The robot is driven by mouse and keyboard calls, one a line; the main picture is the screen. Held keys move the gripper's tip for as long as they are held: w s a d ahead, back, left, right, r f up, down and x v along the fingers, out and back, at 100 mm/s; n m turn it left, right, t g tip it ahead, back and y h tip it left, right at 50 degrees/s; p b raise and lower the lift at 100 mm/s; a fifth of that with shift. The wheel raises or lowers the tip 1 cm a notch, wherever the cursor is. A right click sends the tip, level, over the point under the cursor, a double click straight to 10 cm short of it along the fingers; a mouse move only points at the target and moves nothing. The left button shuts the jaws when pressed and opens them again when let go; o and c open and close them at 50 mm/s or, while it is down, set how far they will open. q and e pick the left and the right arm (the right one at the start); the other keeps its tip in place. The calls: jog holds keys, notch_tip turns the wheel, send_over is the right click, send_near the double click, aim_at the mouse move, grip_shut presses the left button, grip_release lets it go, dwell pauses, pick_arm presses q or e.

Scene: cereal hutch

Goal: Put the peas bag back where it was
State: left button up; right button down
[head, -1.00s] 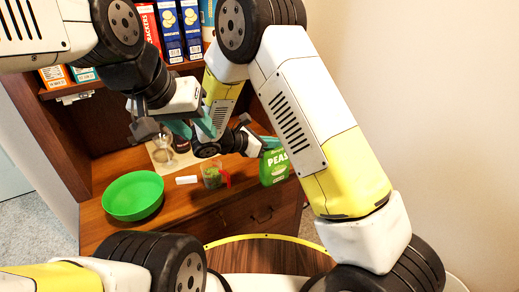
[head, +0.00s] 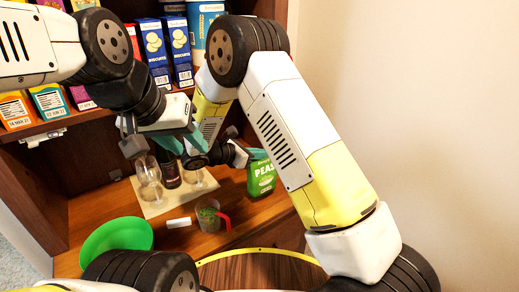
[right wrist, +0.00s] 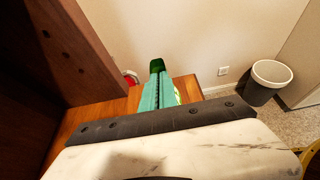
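The green peas bag (head: 262,179) is at the right side of the hutch in the head view, nearly upright, its label facing me. My right gripper (head: 257,155) is at its top, and the fingers look closed on it. In the right wrist view the teal fingers (right wrist: 158,95) are close together with dark green at their tips; most of the bag is hidden behind them. The bag appears raised off the counter (head: 178,238). My left gripper (head: 184,141) is open and empty, above the glasses.
Glasses (head: 149,172) and a dark bottle (head: 170,174) stand on a mat. Boxes (head: 152,42) fill the shelf above.

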aim_at(261, 162)
jog(key=shift+w+f, duration=0.1)
jog(key=shift+f, duration=1.8)
jog(key=c, duration=1.7)
grip_release()
